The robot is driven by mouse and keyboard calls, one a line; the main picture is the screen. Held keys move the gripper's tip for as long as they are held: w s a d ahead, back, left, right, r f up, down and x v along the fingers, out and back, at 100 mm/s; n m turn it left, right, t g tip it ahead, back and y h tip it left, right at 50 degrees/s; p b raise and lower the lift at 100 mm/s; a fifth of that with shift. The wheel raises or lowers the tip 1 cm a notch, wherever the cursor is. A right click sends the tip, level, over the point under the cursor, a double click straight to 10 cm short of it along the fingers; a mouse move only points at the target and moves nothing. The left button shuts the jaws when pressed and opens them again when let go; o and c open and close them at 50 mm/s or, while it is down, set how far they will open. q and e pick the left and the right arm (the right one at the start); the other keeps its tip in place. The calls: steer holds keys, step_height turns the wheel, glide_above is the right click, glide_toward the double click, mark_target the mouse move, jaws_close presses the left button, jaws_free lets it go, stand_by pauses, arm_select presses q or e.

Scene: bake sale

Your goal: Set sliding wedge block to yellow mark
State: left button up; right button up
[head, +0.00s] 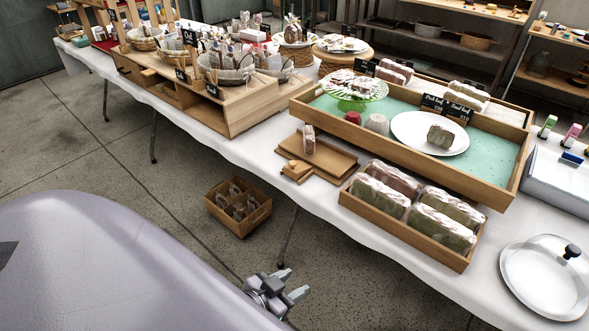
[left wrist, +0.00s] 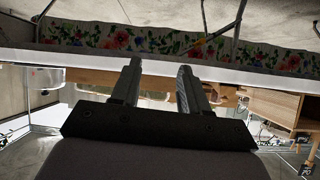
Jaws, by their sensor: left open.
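A small light wooden block (head: 296,171), which looks like the sliding wedge block, lies at the left front edge of a wooden board (head: 332,163) on the white-covered table. A wrapped slice (head: 309,139) stands on the board. I cannot make out a yellow mark. My left gripper (head: 292,283) is open and empty, low over the floor in front of the table and well short of the block. Its two parted fingers also show in the left wrist view (left wrist: 159,68). My right gripper is not in view.
A crate of wrapped loaves (head: 459,263) stands right of the board. Behind is a large teal-lined tray (head: 483,158). A glass-domed plate (head: 545,277) is at the right. A wooden crate (head: 238,228) sits on the floor below the table.

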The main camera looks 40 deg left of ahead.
arm_select(q)
steer(key=w+a+n+t+y+b, duration=0.25)
steer(key=w+a+b, duration=0.55)
steer(key=w, duration=0.4)
steer(key=n+t+y+b, duration=0.3)
steer(key=y+b, duration=0.1)
steer(key=b, duration=0.1)
glide_toward(291, 165)
steer(key=w, duration=0.4)
steer(key=shift+a+y, duration=0.25)
steer(key=shift+a, duration=0.2)
steer(key=shift+w+a+r, duration=0.1)
steer(key=shift+w+a, duration=0.1)
steer(key=shift+w, duration=0.4)
steer(key=shift+b+x, duration=0.7)
steer(key=shift+x, duration=2.2)
